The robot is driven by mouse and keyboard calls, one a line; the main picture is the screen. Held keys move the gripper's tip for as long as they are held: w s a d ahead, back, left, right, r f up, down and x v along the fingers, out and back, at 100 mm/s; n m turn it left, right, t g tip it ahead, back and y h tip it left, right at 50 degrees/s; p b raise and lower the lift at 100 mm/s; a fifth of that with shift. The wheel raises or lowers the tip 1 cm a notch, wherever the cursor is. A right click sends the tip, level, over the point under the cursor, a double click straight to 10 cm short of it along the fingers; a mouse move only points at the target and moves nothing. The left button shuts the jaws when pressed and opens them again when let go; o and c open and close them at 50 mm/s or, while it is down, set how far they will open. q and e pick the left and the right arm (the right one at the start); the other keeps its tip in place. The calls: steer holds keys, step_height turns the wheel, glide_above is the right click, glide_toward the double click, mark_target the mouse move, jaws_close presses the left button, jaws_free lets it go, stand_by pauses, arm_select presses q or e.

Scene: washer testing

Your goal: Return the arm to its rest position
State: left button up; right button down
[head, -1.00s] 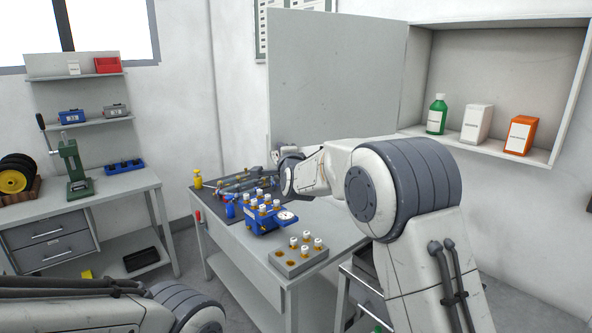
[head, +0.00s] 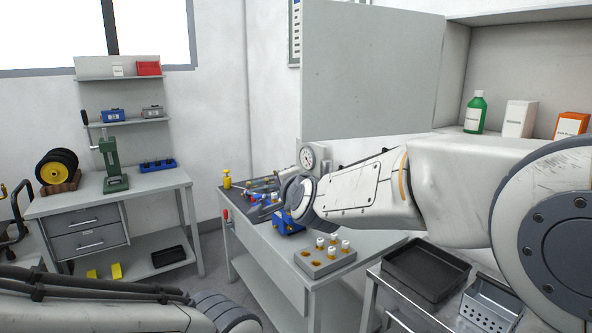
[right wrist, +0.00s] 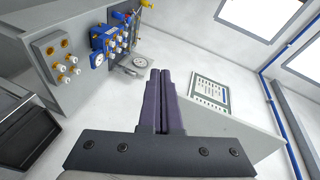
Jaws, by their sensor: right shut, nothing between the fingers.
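My right arm (head: 365,190) reaches in from the right across the head view, in front of the workbench. Its gripper is hidden behind the wrist there. In the right wrist view my right gripper (right wrist: 160,72) shows its two dark fingers closed together with nothing between them. It points past the workbench, apart from the things on it. My left arm (head: 100,300) lies low at the left edge of the head view, and its gripper is out of the picture.
The workbench (head: 262,262) carries a blue fixture (head: 287,224) and a grey block (head: 318,266) with several white-capped parts. A cart with a black tray (head: 425,275) stands below my right arm. An open wall cabinet (head: 470,50) hangs at the right. A side table (head: 80,205) stands at the left.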

steer(key=s+a+f+n+g, duration=0.1)
steer(key=s+f+n+g, duration=0.5)
steer(key=s, duration=0.5)
steer(key=s+a+f+n+g, duration=0.1)
steer(key=s+f+n+g, duration=0.2)
steer(key=s+f+n, duration=0.5)
steer(key=s+d+f+n+g+h, duration=0.1)
steer(key=s+d+f+n+g, duration=0.1)
steer(key=s, duration=0.7)
steer(key=s+d+f+n+g+h, duration=0.2)
steer(key=s+d+f, duration=0.3)
steer(key=s, duration=0.5)
steer(key=shift+d+f+n+g, duration=0.35)
steer(key=shift+d+n+g, duration=0.25)
steer(key=shift+d+g, duration=0.45)
steer(key=shift+d, duration=0.1)
